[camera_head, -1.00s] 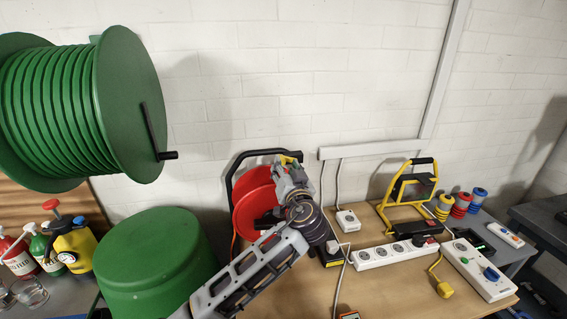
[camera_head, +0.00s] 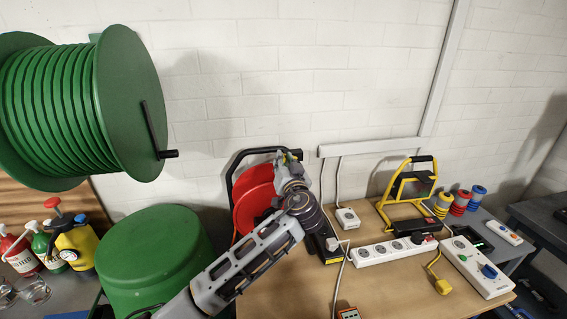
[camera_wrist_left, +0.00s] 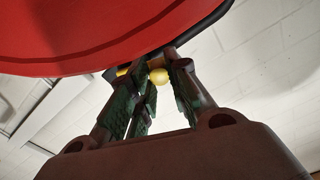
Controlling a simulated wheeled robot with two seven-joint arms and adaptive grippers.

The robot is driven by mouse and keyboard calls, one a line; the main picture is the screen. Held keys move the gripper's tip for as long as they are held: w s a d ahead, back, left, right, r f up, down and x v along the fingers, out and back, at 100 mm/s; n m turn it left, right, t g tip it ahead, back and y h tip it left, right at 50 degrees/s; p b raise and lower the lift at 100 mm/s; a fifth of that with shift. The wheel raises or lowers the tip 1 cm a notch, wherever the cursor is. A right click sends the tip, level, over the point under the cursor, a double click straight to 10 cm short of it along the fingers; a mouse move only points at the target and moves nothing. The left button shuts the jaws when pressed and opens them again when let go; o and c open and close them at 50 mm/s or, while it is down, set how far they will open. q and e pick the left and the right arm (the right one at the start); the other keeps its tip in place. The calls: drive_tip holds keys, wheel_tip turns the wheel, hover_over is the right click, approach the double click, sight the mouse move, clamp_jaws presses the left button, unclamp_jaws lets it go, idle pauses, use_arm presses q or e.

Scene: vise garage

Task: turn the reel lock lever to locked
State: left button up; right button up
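The red cable reel (camera_head: 252,198) stands on the wooden workbench in a black frame, partly hidden behind my left arm. My left gripper (camera_head: 286,160) is at the reel's upper right edge. In the left wrist view the red reel (camera_wrist_left: 90,35) fills the top. A yellow round knob (camera_wrist_left: 158,76), likely the end of the lock lever, shows beyond the fingers of my left gripper (camera_wrist_left: 152,95), which stand apart with green pads. I cannot tell whether a finger touches the knob. The lever's setting is hidden. My right gripper is not in view.
A large green hose reel (camera_head: 125,105) with a black crank hangs at the left, above a green bin (camera_head: 155,262). Power strips (camera_head: 392,252), a yellow work lamp (camera_head: 405,200) and a yellow plug (camera_head: 440,284) lie on the right of the bench. The white wall is close behind.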

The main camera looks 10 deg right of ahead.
use_arm(q)
clamp_jaws()
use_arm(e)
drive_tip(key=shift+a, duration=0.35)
use_arm(q)
drive_tip(key=shift+d+r+m, duration=0.1)
drive_tip(key=shift+r+m, duration=0.05)
drive_tip(key=shift+m, duration=0.35)
drive_tip(key=d+r+m+p, duration=0.1)
drive_tip(key=m, duration=0.3)
drive_tip(key=d+r+m+p, duration=0.1)
drive_tip(key=d+m+p, duration=0.1)
drive_tip(key=m, duration=0.2)
drive_tip(key=d+m+p, duration=0.1)
drive_tip(key=m+p, duration=0.1)
drive_tip(key=m, duration=0.3)
drive_tip(key=shift+d+r, duration=0.3)
drive_tip(key=shift+r, duration=0.1)
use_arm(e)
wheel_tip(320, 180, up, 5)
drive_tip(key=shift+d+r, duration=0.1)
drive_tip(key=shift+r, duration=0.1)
use_arm(q)
drive_tip(key=shift+s, duration=0.1)
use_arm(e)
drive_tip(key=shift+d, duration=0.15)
